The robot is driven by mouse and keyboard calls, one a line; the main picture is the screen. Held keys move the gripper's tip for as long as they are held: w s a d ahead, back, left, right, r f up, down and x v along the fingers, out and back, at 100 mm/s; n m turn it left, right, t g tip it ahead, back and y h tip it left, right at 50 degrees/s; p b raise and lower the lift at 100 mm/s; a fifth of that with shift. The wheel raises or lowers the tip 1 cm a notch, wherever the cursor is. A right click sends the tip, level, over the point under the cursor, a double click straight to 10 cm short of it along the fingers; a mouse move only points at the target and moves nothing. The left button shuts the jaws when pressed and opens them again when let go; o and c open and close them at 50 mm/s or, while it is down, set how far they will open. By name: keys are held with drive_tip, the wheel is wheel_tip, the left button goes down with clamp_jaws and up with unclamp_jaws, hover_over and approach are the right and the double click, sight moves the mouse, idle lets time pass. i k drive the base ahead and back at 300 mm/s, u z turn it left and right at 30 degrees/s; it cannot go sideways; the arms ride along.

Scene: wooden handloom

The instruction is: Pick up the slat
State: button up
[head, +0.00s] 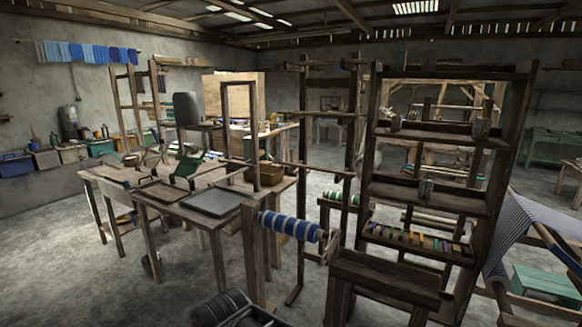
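My gripper is not in view. I cannot single out one slat among the many wooden bars and boards here. A tall wooden shelf rack (377,145) stands at the right of centre. Its lower tray (415,250) holds a row of several small coloured pieces (411,238), too small to tell apart. A wooden work table (158,205) stands at the left of centre with flat dark trays (213,202) on it.
A loom with striped fabric (530,222) and a green box (545,282) are at the right. Bare concrete floor (70,270) shows at the lower left.

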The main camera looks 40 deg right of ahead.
sight(315, 169)
drive_tip(key=z, duration=0.2)
drive_tip(key=i, duration=0.85)
drive_tip(key=z, duration=0.45)
